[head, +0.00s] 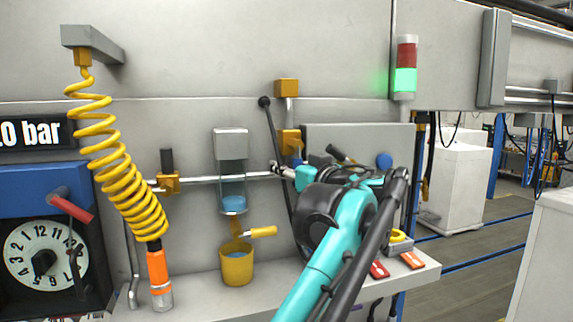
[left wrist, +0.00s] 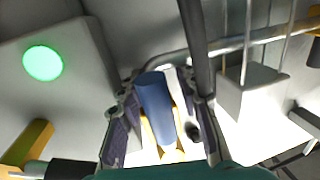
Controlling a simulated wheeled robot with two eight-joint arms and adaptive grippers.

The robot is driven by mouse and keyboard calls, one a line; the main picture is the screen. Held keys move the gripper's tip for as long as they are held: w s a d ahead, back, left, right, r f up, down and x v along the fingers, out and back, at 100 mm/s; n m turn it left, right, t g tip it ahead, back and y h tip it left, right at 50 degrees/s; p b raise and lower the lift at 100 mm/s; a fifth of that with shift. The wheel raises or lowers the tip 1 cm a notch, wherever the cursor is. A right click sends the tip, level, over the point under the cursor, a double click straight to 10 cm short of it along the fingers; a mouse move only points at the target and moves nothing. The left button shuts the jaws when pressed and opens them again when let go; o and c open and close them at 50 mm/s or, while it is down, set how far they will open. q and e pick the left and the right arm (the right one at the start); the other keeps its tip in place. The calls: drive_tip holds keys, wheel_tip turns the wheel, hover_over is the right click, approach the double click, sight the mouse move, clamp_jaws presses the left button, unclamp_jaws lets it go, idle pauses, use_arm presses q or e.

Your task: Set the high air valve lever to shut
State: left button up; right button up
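The high air valve has a yellow body (head: 288,138) on a vertical pipe above the horizontal pipe in the head view. Its blue lever (head: 297,149) is partly hidden behind my gripper. In the left wrist view the blue lever (left wrist: 155,108) lies between the two fingers, with yellow valve parts behind it. My left gripper (head: 286,171) is at the valve, and in the left wrist view (left wrist: 163,125) its fingers stand apart on either side of the lever. Some space shows on the right side of the lever; I cannot tell whether the left finger touches it. My right gripper is not in view.
A long black rod with a ball knob (head: 264,102) stands close beside the gripper. A clear reservoir (head: 231,188), a yellow cup (head: 237,266) and a coiled yellow hose (head: 120,170) are to the left. A grey panel (head: 352,133) is behind my arm.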

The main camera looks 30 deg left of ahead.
use_arm(q)
drive_tip(key=shift+s+d+r, duration=0.2)
drive_tip(key=shift+s+d, duration=0.1)
drive_tip(key=shift+d, duration=0.2)
drive_tip(key=shift+w+a, duration=0.1)
drive_tip(key=shift+a, duration=0.05)
clamp_jaws()
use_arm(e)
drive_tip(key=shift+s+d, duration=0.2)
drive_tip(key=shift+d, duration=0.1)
